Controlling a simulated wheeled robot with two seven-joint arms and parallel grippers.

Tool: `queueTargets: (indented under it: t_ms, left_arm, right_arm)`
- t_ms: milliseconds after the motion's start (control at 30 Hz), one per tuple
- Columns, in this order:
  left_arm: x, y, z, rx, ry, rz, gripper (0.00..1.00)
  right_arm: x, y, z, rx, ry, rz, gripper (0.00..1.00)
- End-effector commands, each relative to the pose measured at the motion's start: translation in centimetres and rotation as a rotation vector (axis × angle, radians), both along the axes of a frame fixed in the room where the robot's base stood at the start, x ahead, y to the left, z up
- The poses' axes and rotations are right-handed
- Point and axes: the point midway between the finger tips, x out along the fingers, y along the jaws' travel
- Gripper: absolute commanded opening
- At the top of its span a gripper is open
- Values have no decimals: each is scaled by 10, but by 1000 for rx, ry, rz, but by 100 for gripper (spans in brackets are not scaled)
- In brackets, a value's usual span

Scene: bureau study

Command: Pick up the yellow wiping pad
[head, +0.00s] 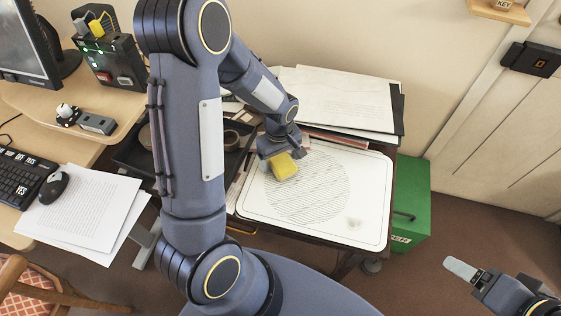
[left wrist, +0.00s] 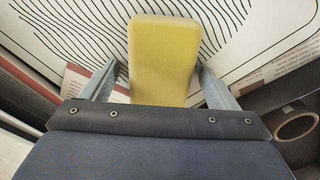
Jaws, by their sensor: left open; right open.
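The yellow wiping pad (head: 284,167) lies on the white board with the wavy-line disc (head: 330,222), near the board's upper left. My left gripper (head: 282,157) is down at the pad. In the left wrist view the pad (left wrist: 163,60) sits between the two open fingers (left wrist: 155,88), with a small gap showing on each side. Part of the pad's near end is hidden by the gripper body. My right gripper (head: 466,272) is at the lower right, far from the board, over the floor; only one finger shows clearly.
Stacked papers (head: 345,100) lie behind the board. A dark tray (head: 135,153) with tape rolls stands left of it, and a green box (head: 412,205) is on the floor to the right. A desk with keyboard (head: 22,183), mouse (head: 52,187) and monitor is at the left.

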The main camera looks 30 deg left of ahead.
Motion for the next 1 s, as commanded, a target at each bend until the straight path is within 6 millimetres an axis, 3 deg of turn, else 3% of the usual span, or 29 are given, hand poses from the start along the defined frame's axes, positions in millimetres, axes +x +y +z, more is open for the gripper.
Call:
queueTargets:
  t_ms: [133, 500, 567, 833, 1000]
  left_arm:
    - [0, 0, 0, 0, 0, 0, 82]
    - [0, 0, 1, -1, -1, 0, 34]
    - [0, 0, 1, -1, -1, 0, 30]
    - [1, 0, 5, 0, -2, 1, 30]
    - [1, 0, 23, 0, -6, 1, 30]
  right_arm:
    - [0, 0, 0, 0, 0, 0, 75]
    - [0, 0, 0, 0, 0, 0, 75]
    - [0, 0, 0, 0, 0, 0, 75]
    - [0, 0, 1, 0, 0, 0, 75]
    - [0, 0, 4, 0, 0, 0, 75]
